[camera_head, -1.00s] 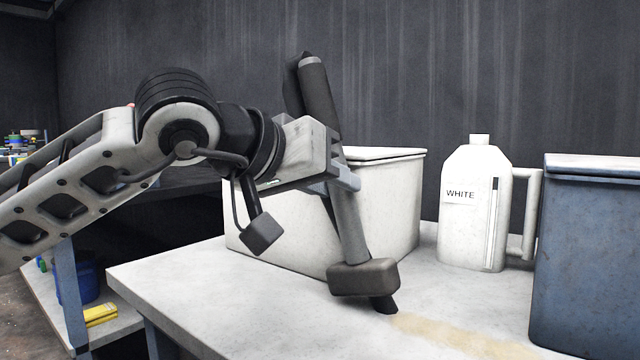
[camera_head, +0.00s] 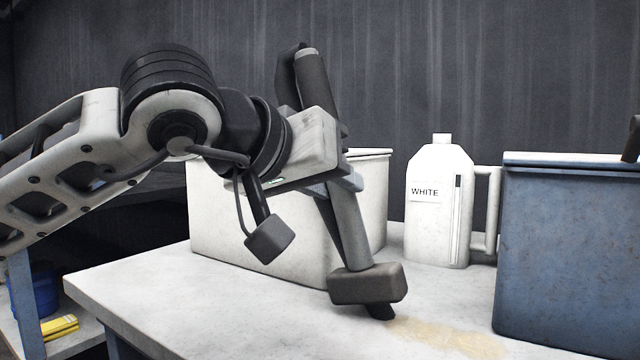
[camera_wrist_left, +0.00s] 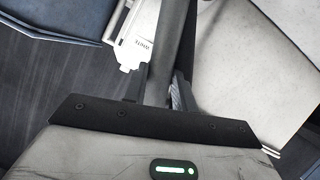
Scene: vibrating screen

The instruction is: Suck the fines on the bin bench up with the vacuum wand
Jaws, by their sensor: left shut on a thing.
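My left gripper (camera_head: 338,182) is shut on the grey tube of the vacuum wand (camera_head: 348,230), which it holds tilted, handle up and nozzle down. The wand's tube also shows between the fingers in the left wrist view (camera_wrist_left: 163,60). Its dark nozzle end is at the bench top, at the left end of the fines; whether it touches cannot be told. The fines (camera_head: 445,338) are a thin tan streak on the pale bin bench (camera_head: 150,290), running right toward the blue bin. My right gripper is not in view.
A white bin (camera_head: 255,225) stands close behind the wand. A white jug labelled WHITE (camera_head: 437,225) and a blue lidded bin (camera_head: 575,260) stand to the right. A lower shelf at the left holds a blue container (camera_head: 40,295) and a yellow item (camera_head: 60,327).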

